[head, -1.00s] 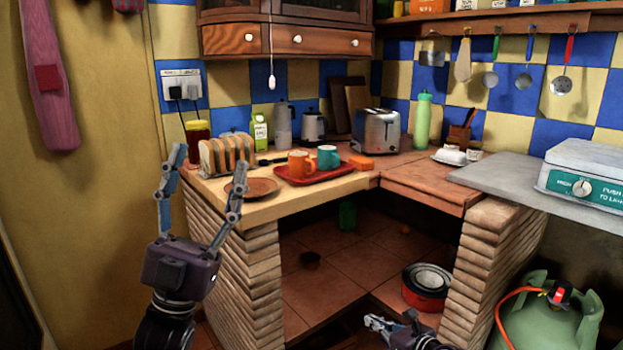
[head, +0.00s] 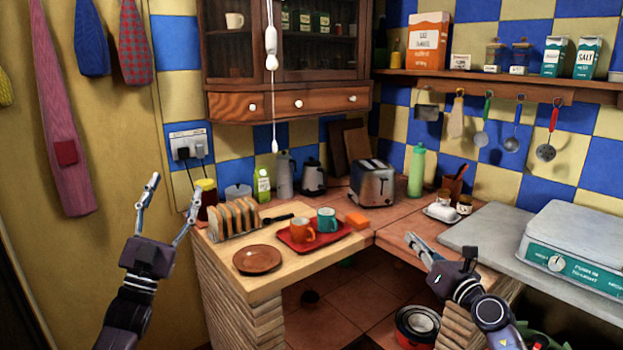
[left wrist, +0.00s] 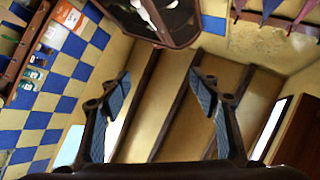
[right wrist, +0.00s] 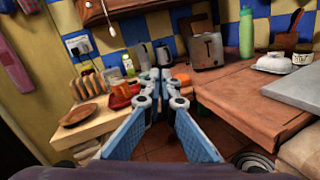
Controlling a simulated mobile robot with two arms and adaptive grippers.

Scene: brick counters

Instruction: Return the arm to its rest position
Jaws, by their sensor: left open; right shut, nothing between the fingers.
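My left gripper (head: 170,205) is open and empty, pointing up at the left of the head view, in front of the yellow wall and left of the counter. In the left wrist view its two fingers (left wrist: 160,95) stand wide apart, with the ceiling beams between them. My right gripper (head: 412,240) is shut and empty, by the front edge of the right-hand counter. In the right wrist view its fingertips (right wrist: 162,75) meet with nothing between them.
A scale (head: 575,255) stands on the grey slab at right.

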